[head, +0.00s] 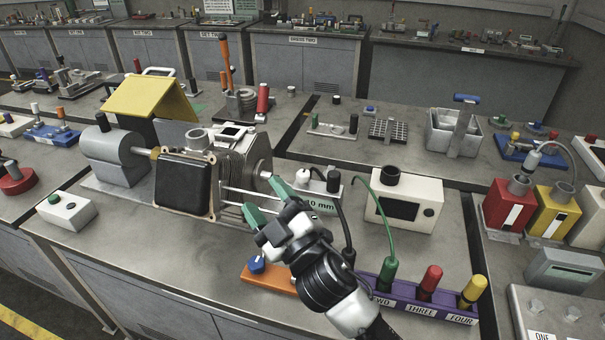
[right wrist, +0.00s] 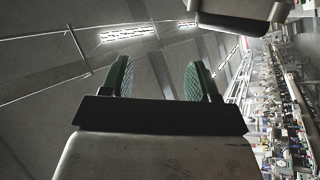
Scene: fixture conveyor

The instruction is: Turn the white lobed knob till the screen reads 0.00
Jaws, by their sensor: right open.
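My right gripper (head: 266,200) is open, its two green fingertips apart, in front of the grey ribbed machine on the bench. In the right wrist view my right gripper (right wrist: 160,82) shows nothing between its fingers. A small white knob-like part (head: 302,174) stands on a grey box marked "10 mm" (head: 322,206), just right of the upper fingertip; its lobes are too small to make out. A white box (head: 420,208) to the right has a dark screen (head: 398,209) with no readable digits. I cannot tell which screen belongs to the knob. My left gripper is not in view.
The ribbed machine (head: 232,165) with a black front plate (head: 182,187) stands left of the gripper. An orange block (head: 268,280) and a purple rack (head: 402,303) with coloured plugs lie near the front edge. Black and green cables hang nearby.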

